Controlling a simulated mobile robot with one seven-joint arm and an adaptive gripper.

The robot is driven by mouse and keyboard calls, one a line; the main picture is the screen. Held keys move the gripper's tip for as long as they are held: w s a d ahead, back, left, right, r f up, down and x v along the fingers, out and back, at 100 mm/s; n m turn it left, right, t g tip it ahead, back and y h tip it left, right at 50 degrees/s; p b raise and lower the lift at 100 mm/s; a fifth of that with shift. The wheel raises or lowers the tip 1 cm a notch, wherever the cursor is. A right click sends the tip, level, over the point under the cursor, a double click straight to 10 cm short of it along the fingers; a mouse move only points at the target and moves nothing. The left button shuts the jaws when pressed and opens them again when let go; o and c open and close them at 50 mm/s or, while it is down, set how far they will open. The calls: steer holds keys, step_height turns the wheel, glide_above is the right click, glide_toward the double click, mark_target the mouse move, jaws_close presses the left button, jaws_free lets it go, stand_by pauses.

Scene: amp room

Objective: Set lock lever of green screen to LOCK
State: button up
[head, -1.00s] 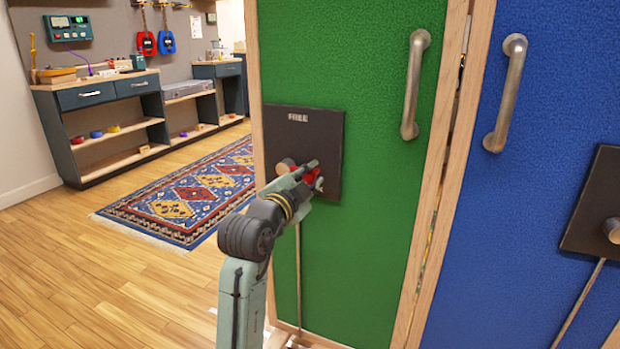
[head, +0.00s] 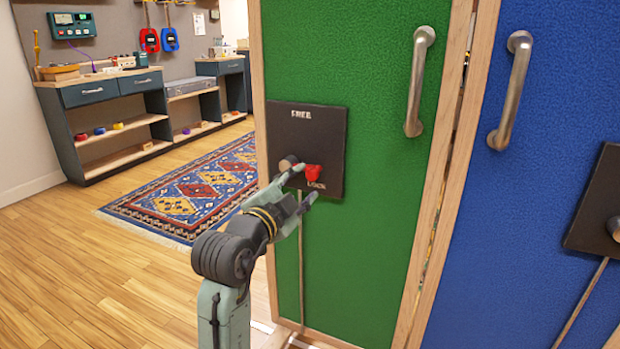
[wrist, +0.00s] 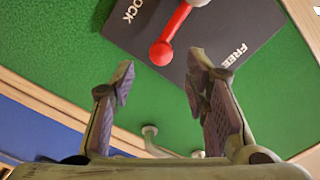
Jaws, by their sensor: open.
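The green screen (head: 375,220) carries a black plate (head: 328,130) with FREE printed near its top and LOCK near its bottom. A grey hub (head: 289,163) sits on the plate. The red lock lever (head: 313,172) shows its knob right of the hub, just above the LOCK label. In the wrist view the red lever (wrist: 163,50) points off the plate between the two words; I cannot tell if it is fully at LOCK. My gripper (head: 308,183) is open and empty, in front of the plate's lower part. In the wrist view the knob is beyond the fingertips (wrist: 158,75), apart from both.
A metal handle (head: 419,80) is on the green screen, right of the plate. A blue screen (head: 560,120) stands to the right with its own handle (head: 512,90) and black plate (head: 600,205). A rug (head: 190,195) and a workbench (head: 105,90) are at left. The wooden floor at left is clear.

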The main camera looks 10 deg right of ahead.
steer(key=v, duration=0.6)
steer(key=shift+w, duration=0.1)
